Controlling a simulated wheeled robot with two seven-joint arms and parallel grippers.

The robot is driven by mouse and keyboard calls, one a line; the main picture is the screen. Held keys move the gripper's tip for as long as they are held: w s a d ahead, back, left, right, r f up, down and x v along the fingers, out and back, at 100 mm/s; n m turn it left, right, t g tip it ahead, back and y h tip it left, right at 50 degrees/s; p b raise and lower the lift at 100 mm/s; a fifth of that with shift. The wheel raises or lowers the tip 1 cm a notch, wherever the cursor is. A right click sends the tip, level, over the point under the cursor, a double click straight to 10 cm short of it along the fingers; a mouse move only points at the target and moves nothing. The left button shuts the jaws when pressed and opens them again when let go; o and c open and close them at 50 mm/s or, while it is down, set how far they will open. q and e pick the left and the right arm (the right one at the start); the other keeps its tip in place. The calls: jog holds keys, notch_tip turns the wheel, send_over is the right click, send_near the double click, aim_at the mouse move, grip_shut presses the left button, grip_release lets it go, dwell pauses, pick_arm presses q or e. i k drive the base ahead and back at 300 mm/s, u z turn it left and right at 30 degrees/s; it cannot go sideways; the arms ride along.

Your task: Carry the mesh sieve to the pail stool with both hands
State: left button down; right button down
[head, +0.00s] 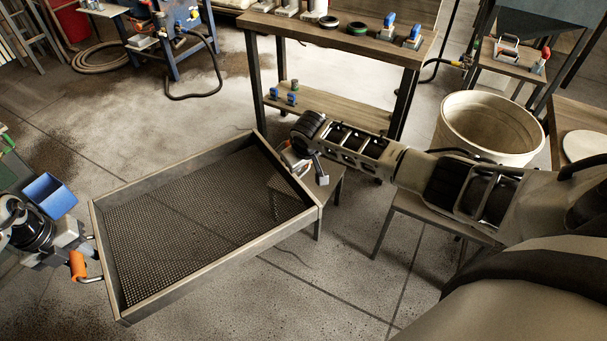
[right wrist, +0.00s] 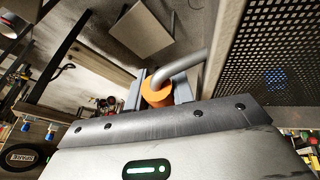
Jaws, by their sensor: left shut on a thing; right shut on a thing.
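The mesh sieve (head: 205,215), a rectangular frame with a dark perforated bottom, is held up above the floor in the head view. Its mesh also fills the right side of the right wrist view (right wrist: 280,50). My left gripper (head: 76,245) is shut at the sieve's left end, by the orange handle (head: 78,265). My right gripper (head: 302,168) is at the opposite end; in the right wrist view its fingers (right wrist: 158,92) are shut on an orange grip on a bent metal rod. A low stool (head: 440,213) stands below my right arm, near a large pale pail (head: 490,128). My arm partly hides the stool.
Another small stool (head: 325,190) stands just beyond the sieve's right end, partly hidden. A workbench (head: 340,38) with tools and a lower shelf stands behind. A blue box (head: 48,195) is close to my left gripper. The floor in front of the sieve is clear.

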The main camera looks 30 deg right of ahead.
aim_at(309, 176)
jog(key=i, duration=2.15)
jog(key=z, duration=2.1)
